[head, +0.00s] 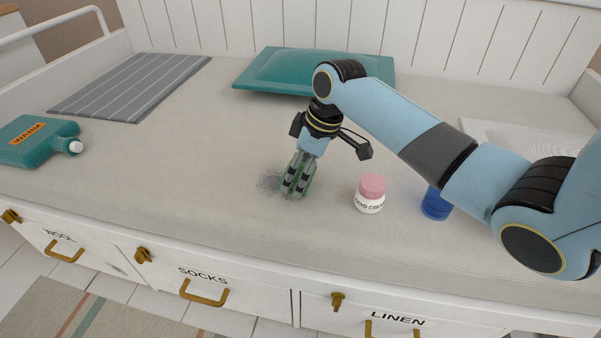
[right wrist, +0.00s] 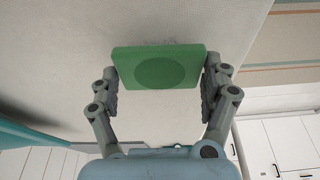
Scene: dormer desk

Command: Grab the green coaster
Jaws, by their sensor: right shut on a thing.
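The green coaster (right wrist: 158,68) is square with a darker round recess. In the right wrist view it sits between the two fingers of my right gripper (right wrist: 160,84), which touch its left and right edges. In the head view my right gripper (head: 297,176) points down over the bed-like top, and only thin green edges of the coaster show around the fingers. Whether the coaster is clear of the surface is hard to tell. My left gripper is not in view.
A pink-lidded hand cream jar (head: 370,195) and a blue container (head: 436,204) stand right of the gripper. A teal hot water bottle (head: 35,141) lies at the left. A teal cushion (head: 270,72) and a striped grey cloth (head: 130,85) lie behind. A dark scribbled patch (head: 269,184) is beside the gripper.

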